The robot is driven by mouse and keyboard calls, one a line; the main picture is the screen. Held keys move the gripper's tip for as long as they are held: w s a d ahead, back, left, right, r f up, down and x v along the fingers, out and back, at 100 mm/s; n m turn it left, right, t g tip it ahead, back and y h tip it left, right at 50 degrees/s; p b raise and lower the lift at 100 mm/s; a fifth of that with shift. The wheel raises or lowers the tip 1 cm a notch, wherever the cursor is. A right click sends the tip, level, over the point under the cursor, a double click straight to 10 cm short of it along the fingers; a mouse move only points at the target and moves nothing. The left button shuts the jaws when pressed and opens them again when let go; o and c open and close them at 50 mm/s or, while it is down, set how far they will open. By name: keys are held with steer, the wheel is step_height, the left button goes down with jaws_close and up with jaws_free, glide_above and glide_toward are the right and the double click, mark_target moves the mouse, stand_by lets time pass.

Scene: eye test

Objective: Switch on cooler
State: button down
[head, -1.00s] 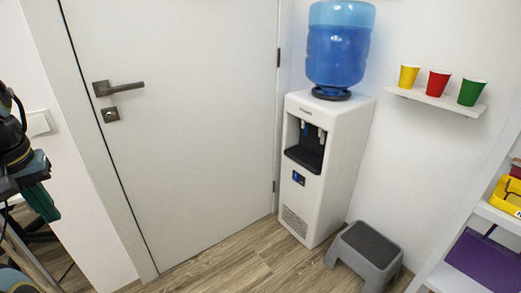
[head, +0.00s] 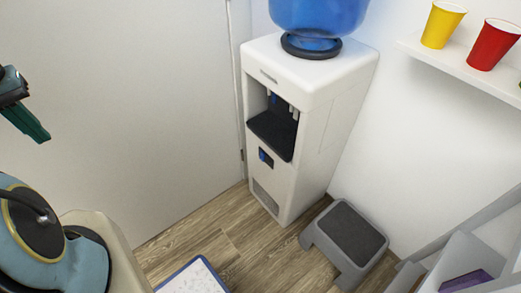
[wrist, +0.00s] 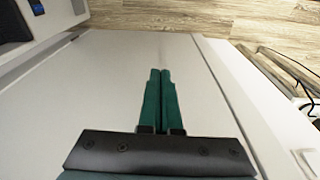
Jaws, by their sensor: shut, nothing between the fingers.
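The white water cooler (head: 335,130) stands in the corner beside the door, with a blue bottle (head: 318,14) on top. A small dark panel with a blue switch (head: 264,157) is low on its front, below the dark dispensing recess (head: 275,130). The switch's position is too small to read. My gripper (head: 38,132) is at the far left, well apart from the cooler, its teal fingers closed and empty. In the wrist view, the closed fingers (wrist: 160,75) point across the pale door, and part of the cooler with a blue switch (wrist: 36,6) shows at top left.
A grey step stool (head: 345,243) stands right of the cooler. A wall shelf (head: 460,66) holds a yellow cup (head: 441,24) and a red cup (head: 494,44). A white blue-edged object (head: 193,278) lies at the bottom. Wooden floor (head: 195,222) is clear before the cooler.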

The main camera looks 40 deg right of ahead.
steer(key=w+d+f+h+b, duration=0.1)
steer(key=d+f+b, duration=0.45)
steer(key=f, duration=0.35)
steer(key=d+f+m+g+h+b, duration=0.1)
steer(key=d+f+b, duration=0.45)
steer(key=f, duration=0.35)
steer(key=w+d+f+h+b, duration=0.1)
steer(key=d+f+b, duration=0.4)
steer(key=f, duration=0.4)
steer(key=s+d+f+h+b, duration=0.1)
steer(key=d+f+h+b, duration=0.1)
steer(key=d, duration=0.5)
steer(key=s+d+f+n+h+b, duration=0.1)
steer(key=s+d+f+h+b, duration=0.1)
steer(key=d+f+b, duration=0.3)
steer(key=s+d+f+g+h+b, duration=0.1)
steer(key=d+f+b, duration=0.3)
steer(key=d, duration=0.5)
steer(key=shift+s+d+f+n+h, duration=0.3)
steer(key=shift+s+d+f+h, duration=0.05)
steer(key=shift+s+f+h, duration=0.3)
